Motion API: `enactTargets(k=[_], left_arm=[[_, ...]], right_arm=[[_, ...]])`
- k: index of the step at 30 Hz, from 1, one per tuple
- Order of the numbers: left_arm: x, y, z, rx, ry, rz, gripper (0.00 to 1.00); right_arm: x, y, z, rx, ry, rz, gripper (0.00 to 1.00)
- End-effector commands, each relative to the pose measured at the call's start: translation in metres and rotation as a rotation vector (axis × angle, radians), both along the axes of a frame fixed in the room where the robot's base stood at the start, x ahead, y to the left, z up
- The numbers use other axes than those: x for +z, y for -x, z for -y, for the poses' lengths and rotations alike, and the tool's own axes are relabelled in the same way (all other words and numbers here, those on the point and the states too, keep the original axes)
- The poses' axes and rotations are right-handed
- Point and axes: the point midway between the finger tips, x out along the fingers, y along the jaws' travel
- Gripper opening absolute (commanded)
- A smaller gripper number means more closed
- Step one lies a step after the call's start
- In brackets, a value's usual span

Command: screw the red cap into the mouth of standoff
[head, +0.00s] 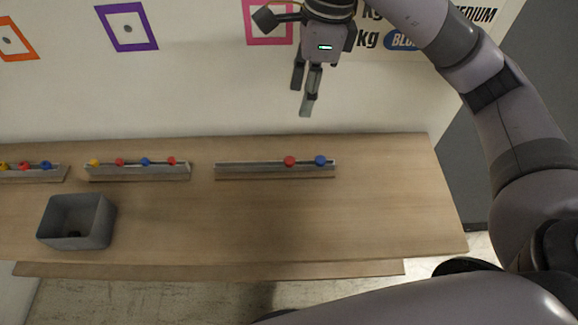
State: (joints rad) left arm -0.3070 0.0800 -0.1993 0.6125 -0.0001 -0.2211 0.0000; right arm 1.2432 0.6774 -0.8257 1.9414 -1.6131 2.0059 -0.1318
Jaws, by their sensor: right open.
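Red caps sit on the racks on the wooden table: one (290,160) on the right rack beside a blue cap (320,160), two (119,162) (171,161) on the middle rack, and one (24,166) on the left rack. Small dark round spots, possibly standoffs, show inside the purple frame (127,28) and the orange frame (7,41) on the wall. My right gripper (302,100) is open and empty, pointing down in front of the wall, above the right rack. My left gripper is out of view.
The racks (230,170) stand along the table's back edge. A grey open bin (92,222) stands at the table's front left. The table's right part (385,205) is clear. A printed sign (375,40) is partly behind my right arm.

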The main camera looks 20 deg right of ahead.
Motion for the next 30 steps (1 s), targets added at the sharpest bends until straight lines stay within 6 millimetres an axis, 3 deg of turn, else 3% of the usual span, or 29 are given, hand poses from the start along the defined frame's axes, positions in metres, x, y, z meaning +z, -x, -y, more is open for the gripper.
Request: enactTargets(k=[2,8,21,30], left_arm=[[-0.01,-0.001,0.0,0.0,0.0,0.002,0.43],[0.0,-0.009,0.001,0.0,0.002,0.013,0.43],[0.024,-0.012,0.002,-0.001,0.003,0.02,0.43],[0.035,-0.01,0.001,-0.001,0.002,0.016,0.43]], right_arm=[[-0.01,0.0,0.0,0.0,0.0,0.0,0.45],[-0.031,0.0,-0.003,0.0,0.001,-0.006,0.45],[-0.117,-0.003,-0.016,0.0,0.0,-0.005,0.45],[-0.139,-0.001,-0.02,0.0,0.001,-0.005,0.45]])
